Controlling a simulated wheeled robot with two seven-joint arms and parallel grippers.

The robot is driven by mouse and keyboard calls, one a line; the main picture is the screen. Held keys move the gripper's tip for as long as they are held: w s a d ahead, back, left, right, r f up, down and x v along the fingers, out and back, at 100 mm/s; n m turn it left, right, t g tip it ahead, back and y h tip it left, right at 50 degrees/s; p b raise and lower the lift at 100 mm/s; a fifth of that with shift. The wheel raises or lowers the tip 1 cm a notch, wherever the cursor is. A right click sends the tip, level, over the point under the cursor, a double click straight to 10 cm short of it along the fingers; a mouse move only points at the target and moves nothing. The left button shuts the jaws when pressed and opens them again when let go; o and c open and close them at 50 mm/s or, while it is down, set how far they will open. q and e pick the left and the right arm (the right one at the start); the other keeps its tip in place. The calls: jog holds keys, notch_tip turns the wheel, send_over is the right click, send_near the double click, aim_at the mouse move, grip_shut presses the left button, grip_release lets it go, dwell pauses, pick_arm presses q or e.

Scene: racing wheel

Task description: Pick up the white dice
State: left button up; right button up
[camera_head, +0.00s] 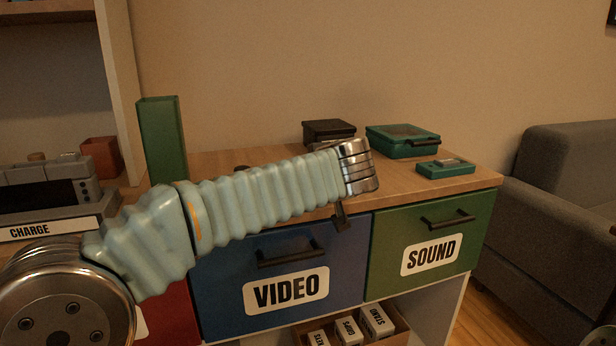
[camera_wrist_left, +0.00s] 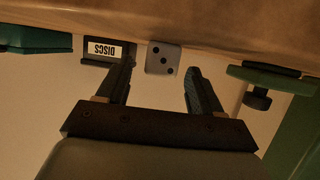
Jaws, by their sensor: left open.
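The white dice (camera_wrist_left: 163,58) shows its dark pips in the left wrist view, where the picture is upside down. It rests on the wooden top. My left gripper (camera_wrist_left: 160,68) is open, with one dark finger on each side of the dice in the picture. The fingers look apart from it, and I cannot tell how far the dice lies beyond the tips. In the head view my left arm reaches across the cabinet from the left. The dice does not show there. My right gripper is in neither view.
A black box labelled DISCS (camera_wrist_left: 107,50) is beside the dice. On the wooden top (camera_head: 408,184) are a teal case (camera_head: 402,141) and a small teal device (camera_head: 445,168) at right. A tall green block (camera_head: 162,138) stands at left. A green piece with a dark knob (camera_wrist_left: 257,98) is near the gripper.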

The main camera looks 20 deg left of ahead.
pick_arm(q)
jog(key=shift+x, duration=1)
jog(key=shift+c, duration=0.5)
jog(key=c, duration=0.9)
jog(key=shift+c, duration=0.2)
jog(key=shift+r, duration=0.15)
